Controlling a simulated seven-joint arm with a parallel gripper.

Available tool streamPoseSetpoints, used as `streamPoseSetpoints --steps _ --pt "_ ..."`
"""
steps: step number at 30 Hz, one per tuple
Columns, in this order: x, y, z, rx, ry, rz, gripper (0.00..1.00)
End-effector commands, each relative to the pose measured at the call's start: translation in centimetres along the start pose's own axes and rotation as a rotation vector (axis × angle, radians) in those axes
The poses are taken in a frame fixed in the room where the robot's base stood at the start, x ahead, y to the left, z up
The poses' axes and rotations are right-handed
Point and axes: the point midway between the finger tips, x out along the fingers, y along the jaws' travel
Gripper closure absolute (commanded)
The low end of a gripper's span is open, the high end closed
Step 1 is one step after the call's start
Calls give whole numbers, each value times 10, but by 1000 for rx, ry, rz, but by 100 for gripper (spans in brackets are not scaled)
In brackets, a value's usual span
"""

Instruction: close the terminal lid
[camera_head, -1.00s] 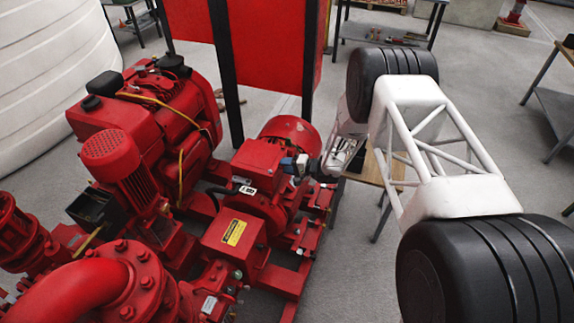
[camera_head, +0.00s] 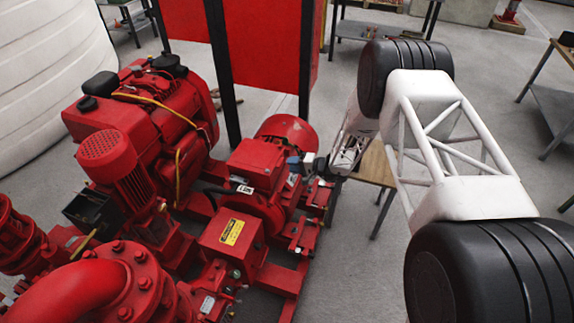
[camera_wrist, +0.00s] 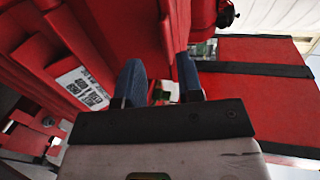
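The red terminal box (camera_head: 254,157) sits on the red motor (camera_head: 288,132) in the head view. Its lid cannot be clearly told from the box, nor how far it stands open. My gripper (camera_head: 300,165) is beside the box's right side, level with the motor. In the wrist view my gripper (camera_wrist: 160,82) has its two blue fingers apart, with a red surface (camera_wrist: 120,30) beyond them. A white label (camera_wrist: 82,92) shows left of the fingers. Nothing is visibly held, and contact with the red parts cannot be told.
A red box with a yellow label (camera_head: 231,232) stands in front of the motor. The red engine (camera_head: 150,105) is at left, with a red panel (camera_head: 265,45) on dark posts behind. A small wooden table (camera_head: 376,163) stands right of the pumpset. Open floor lies beyond.

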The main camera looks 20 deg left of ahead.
Motion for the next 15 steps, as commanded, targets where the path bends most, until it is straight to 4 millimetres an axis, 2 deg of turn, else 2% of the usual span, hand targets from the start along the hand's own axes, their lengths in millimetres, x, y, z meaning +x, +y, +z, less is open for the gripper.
streamPoseSetpoints --steps 6,15 --pt "-26 1 0 1 1 1 66" --pt "-38 1 0 1 1 1 66"
